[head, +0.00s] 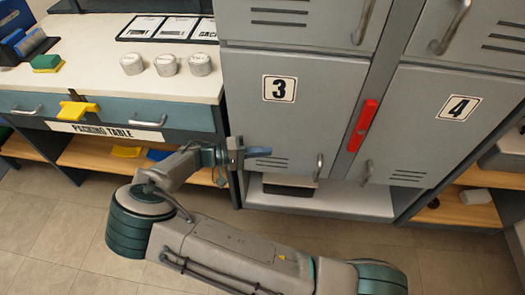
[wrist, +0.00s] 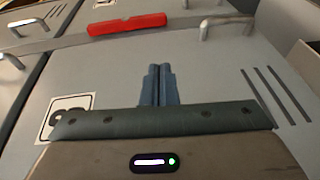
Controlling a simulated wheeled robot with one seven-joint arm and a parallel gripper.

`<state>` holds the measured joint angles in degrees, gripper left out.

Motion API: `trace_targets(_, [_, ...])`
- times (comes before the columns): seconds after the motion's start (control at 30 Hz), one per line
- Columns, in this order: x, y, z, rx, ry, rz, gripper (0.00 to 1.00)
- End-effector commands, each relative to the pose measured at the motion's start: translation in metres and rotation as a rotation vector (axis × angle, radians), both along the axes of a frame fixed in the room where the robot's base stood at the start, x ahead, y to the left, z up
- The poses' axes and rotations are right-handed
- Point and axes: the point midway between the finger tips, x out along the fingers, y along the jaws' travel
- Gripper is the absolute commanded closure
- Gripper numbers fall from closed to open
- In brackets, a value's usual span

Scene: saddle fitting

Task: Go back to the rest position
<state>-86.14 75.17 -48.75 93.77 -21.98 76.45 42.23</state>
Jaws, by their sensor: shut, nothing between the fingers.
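My gripper (head: 258,152) is in front of the grey locker door marked 3 (head: 312,110), near its lower left edge, and points right in the head view. In the wrist view my gripper (wrist: 158,72) shows its two blue-grey fingers together, with nothing between them. The door marked 3 is closed and fills most of the wrist view (wrist: 210,60). Whether the fingers touch the door I cannot tell. My arm reaches up from the bottom of the head view.
A packing table (head: 100,85) stands left, with several round tins (head: 167,65) and a green-yellow sponge (head: 46,63). A red bar (head: 362,125) sits between door 3 and door 4 (head: 445,120). A low open shelf (head: 340,200) lies below the doors. Floor (head: 60,235) shows clear at lower left.

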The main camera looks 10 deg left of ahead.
Motion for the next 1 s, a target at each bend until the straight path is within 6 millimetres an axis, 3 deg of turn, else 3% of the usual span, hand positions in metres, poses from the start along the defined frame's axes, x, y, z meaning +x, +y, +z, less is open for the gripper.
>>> trace_targets(0.53, [0.001, -0.007, 0.005, 0.023, 0.019, -0.024, 1.0])
trace_targets(1.0, [-0.01, -0.1, 0.062, 0.472, 0.32, -0.331, 1.0])
